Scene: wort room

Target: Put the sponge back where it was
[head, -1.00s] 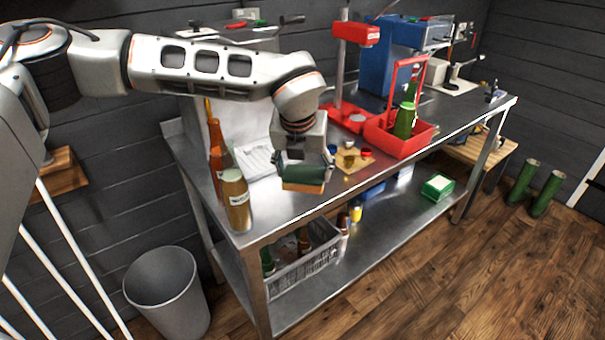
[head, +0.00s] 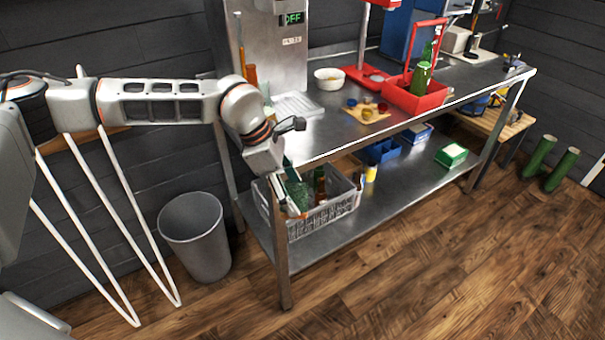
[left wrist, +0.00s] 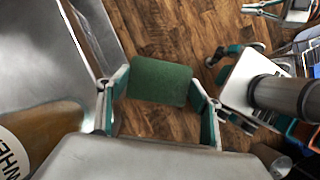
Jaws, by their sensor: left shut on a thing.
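The sponge (left wrist: 160,81) is a green pad held between the two fingers of my left gripper (left wrist: 158,100) in the left wrist view. In the head view my left gripper (head: 292,197) hangs at the near left corner of the steel bench (head: 335,142), pointing down, in front of the lower-shelf crate. The sponge is in the air, with wooden floor behind it in the wrist view. A white and teal part (left wrist: 284,11) at the top right of the wrist view looks like my right gripper, but its jaws are unclear.
A grey crate (head: 325,218) with bottles stands on the lower shelf, near blue bins (head: 378,151) and a green box (head: 451,155). A grey bin (head: 196,238) stands on the floor. On the bench are a white bowl (head: 328,79) and red carrier (head: 414,97). The front floor is clear.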

